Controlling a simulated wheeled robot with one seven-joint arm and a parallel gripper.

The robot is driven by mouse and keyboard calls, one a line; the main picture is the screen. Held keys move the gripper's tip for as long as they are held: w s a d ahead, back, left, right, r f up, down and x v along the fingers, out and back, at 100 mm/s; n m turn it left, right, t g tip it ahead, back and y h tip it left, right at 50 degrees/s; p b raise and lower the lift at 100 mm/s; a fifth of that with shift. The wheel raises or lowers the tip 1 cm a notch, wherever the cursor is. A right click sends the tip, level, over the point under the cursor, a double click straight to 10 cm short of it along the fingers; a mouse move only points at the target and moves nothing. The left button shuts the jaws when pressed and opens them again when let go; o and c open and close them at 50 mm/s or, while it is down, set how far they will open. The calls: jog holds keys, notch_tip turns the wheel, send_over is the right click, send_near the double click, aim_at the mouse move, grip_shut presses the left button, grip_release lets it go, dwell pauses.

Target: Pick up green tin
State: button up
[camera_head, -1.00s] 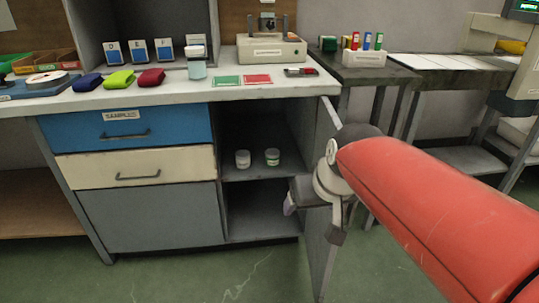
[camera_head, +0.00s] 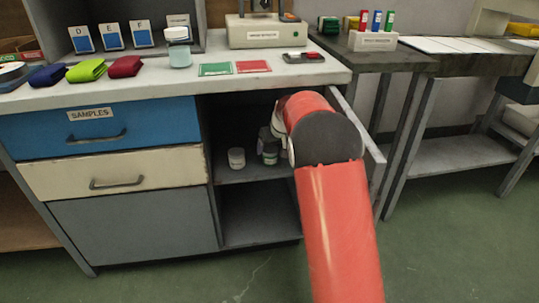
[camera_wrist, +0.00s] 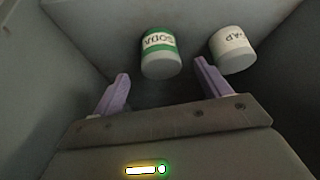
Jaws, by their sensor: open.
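The green tin (camera_wrist: 161,62), a white-and-green pot with a "SODA" label, is in the cupboard. In the wrist view it lies just beyond the gap between my fingertips. No contact with the tin shows. In the head view my arm mostly hides the gripper.
A white tin (camera_head: 237,157) stands left of the green tin on the shelf (camera_head: 230,174); its label is partly readable in the wrist view (camera_wrist: 233,52). Cupboard walls are close around my gripper. The open door (camera_head: 360,130) is on the right, and the worktop (camera_head: 215,88) is above.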

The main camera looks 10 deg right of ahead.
aim_at(271, 151)
jog(key=x, duration=0.6)
jog(key=shift+w+f, duration=0.1)
jog(key=shift+f, duration=0.2)
jog(key=c, duration=1.1)
jog(key=shift+r, duration=0.15)
